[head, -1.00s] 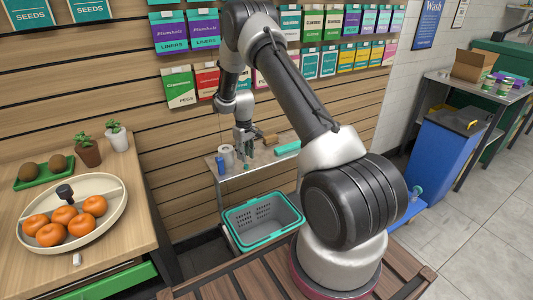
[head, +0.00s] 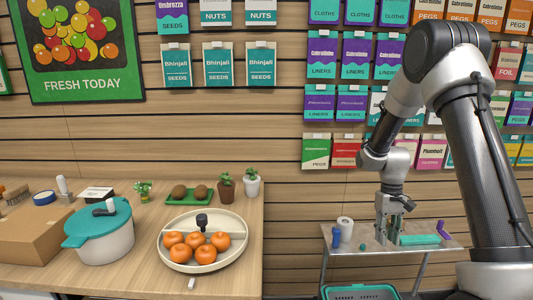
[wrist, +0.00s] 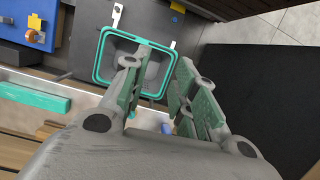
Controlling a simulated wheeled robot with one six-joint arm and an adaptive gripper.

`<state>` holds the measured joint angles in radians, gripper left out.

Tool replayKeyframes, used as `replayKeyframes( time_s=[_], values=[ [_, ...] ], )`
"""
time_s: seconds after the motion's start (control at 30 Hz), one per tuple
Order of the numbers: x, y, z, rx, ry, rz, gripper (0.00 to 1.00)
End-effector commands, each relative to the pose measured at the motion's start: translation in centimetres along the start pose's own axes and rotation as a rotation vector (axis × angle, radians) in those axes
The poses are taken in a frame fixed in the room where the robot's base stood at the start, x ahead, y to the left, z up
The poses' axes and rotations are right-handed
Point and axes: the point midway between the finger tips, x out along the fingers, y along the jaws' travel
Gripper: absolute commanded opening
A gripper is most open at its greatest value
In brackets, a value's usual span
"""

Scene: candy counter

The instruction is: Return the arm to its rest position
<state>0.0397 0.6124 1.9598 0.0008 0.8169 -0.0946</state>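My gripper (head: 391,222) hangs pointing down over the small metal shelf table (head: 370,253) in the head view. In the wrist view my gripper (wrist: 160,95) has its two green-padded fingers spread apart, with nothing between them. Beyond the fingers, lower down, the teal-rimmed grey basket (wrist: 137,62) shows on the floor. My arm is bent, with its upper part raised in front of the wall of packets. Part of the gripper is small and hard to make out in the head view.
A white roll (head: 345,228), a blue bottle (head: 336,238) and a teal block (head: 419,240) are on the small table. To the left, a wooden counter (head: 150,267) bears a dish (head: 237,246) of oranges, a lidded pot (head: 103,242) and a box (head: 35,234).

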Motion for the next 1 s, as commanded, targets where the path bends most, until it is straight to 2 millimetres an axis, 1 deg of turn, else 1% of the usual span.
replayKeyframes(
  time_s=[0.03, 0.07, 0.1, 0.17, 0.2, 0.27, 0.3, 0.37, 0.4, 0.47, 0.5, 0.7, 0.83, 0.9, 1.0],
  values=[
    [-2.2, -0.3, 1.9, 0.01, 0.013, 0.001, 0.28],
    [-3.2, -0.4, 3.0, 0.016, 0.018, 0.002, 0.28],
    [-4.7, -0.6, 4.6, 0.024, 0.027, 0.003, 0.28],
    [-6.6, -0.9, 7.0, 0.036, 0.042, 0.004, 0.28],
    [-7.8, -1.1, 8.6, 0.042, 0.054, 0.005, 0.28],
    [-9.4, -1.4, 10.9, 0.051, 0.075, 0.006, 0.28],
    [-10.4, -1.6, 12.4, 0.056, 0.092, 0.007, 0.28],
    [-11.7, -1.9, 14.7, 0.063, 0.115, 0.008, 0.28],
    [-12.4, -2.0, 16.2, 0.066, 0.134, 0.009, 0.28],
    [-13.4, -2.3, 18.3, 0.07, 0.166, 0.01, 0.28],
    [-14.0, -2.4, 19.7, 0.072, 0.187, 0.011, 0.28],
    [-16.0, -3.1, 25.9, 0.071, 0.323, 0.016, 0.28],
    [-17.1, -3.4, 28.6, 0.065, 0.434, 0.02, 0.28],
    [-17.8, -3.5, 29.6, 0.062, 0.491, 0.021, 0.28],
    [-19.0, -3.6, 30.4, 0.058, 0.563, 0.023, 0.28]
  ],
)
